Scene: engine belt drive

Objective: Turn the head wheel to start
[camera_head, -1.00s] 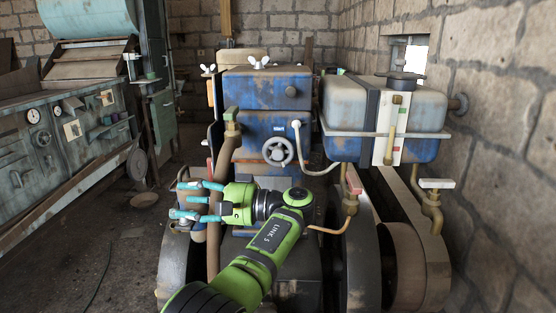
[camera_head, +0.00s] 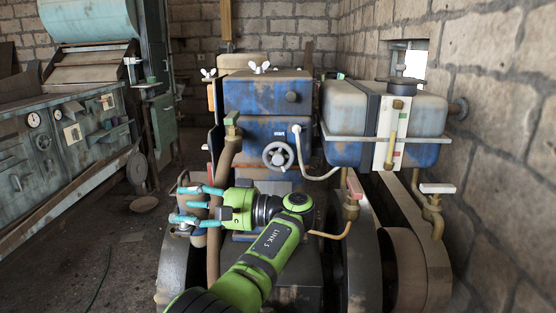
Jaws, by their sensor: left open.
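The head wheel (camera_head: 279,155) is a small grey spoked handwheel on the front of the blue engine head (camera_head: 250,130). A small label reading "START" shows just above it. My left gripper (camera_head: 182,205) is open and empty, with its teal-tipped fingers pointing left. It is below and to the left of the wheel, apart from it, in front of the engine's lower left side. The wheel is in plain sight. My right gripper is not in view.
A grey and blue tank (camera_head: 345,110) stands right of the engine head. A red-handled valve (camera_head: 353,187) and a white-handled valve (camera_head: 437,188) stick out below it. Open floor (camera_head: 110,260) lies at left.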

